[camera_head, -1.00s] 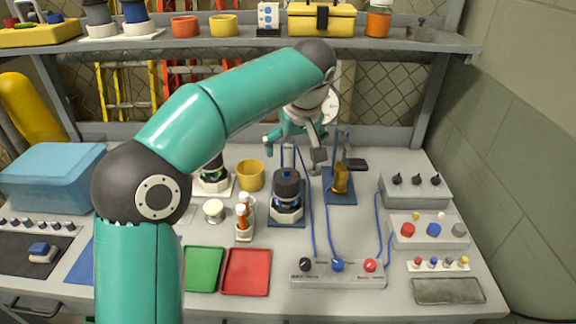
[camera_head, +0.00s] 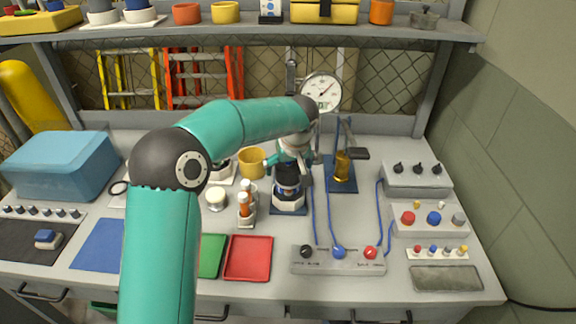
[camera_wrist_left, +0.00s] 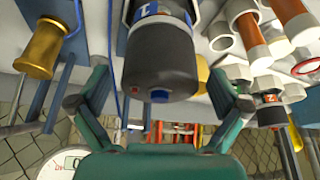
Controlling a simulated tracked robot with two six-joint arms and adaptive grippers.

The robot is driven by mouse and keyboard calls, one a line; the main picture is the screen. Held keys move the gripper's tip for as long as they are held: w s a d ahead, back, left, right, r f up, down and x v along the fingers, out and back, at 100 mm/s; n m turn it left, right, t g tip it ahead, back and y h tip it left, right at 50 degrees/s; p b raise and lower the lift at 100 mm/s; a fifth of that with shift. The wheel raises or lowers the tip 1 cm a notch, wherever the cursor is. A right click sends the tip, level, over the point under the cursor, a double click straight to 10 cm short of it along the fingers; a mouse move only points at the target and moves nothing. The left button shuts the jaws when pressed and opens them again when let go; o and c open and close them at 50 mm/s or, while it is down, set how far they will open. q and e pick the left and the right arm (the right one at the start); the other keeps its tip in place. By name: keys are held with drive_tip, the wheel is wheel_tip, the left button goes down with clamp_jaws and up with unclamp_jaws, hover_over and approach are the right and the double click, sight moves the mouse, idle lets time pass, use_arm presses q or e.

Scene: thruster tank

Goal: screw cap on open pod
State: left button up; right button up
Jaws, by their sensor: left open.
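A black-topped pod (camera_head: 288,182) with a blue and white band stands upright in a white base on a blue plate. In the left wrist view this pod (camera_wrist_left: 160,55) carries the number 1 and has a small blue spot on its dark end. My left gripper (camera_head: 289,160) is around the pod's top from above. In the left wrist view the open fingers (camera_wrist_left: 160,103) lie on either side of the pod with gaps. A second pod, numbered 2 (camera_wrist_left: 270,108), shows at the right there; my arm partly hides it in the head view. I cannot tell which pod is open.
A round cream-topped piece (camera_head: 216,197) and a rack of orange-and-white tubes (camera_head: 245,212) stand left of the pod. A yellow cup (camera_head: 251,163) is behind. A brass piece on a stand (camera_head: 342,165) is close right. A control box (camera_head: 338,261) and red tray (camera_head: 249,257) lie in front.

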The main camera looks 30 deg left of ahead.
use_arm(q)
drive_tip(key=shift+c, duration=0.2)
drive_tip(key=c, duration=1.1)
drive_tip(key=shift+o, duration=0.2)
drive_tip(key=shift+m, duration=0.5)
drive_tip(key=shift+m+t+h, duration=0.3)
drive_tip(key=shift+m, duration=0.3)
drive_tip(key=m+h+p, duration=0.1)
drive_tip(key=m, duration=0.2)
drive_tip(key=shift+r+t, duration=0.1)
drive_tip(key=shift+t, duration=0.2)
drive_tip(key=shift+m+h+p, duration=0.7)
drive_tip(key=shift+m+p, duration=0.7)
drive_tip(key=shift+m, duration=0.35)
drive_tip(key=shift+m+h+p, duration=0.7)
drive_tip(key=shift+m+p, duration=0.7)
drive_tip(key=shift+m, duration=0.85)
drive_tip(key=m+h, duration=0.1)
drive_tip(key=m, duration=0.3)
drive_tip(key=shift+f+h, duration=0.2)
drive_tip(key=shift+h, duration=0.2)
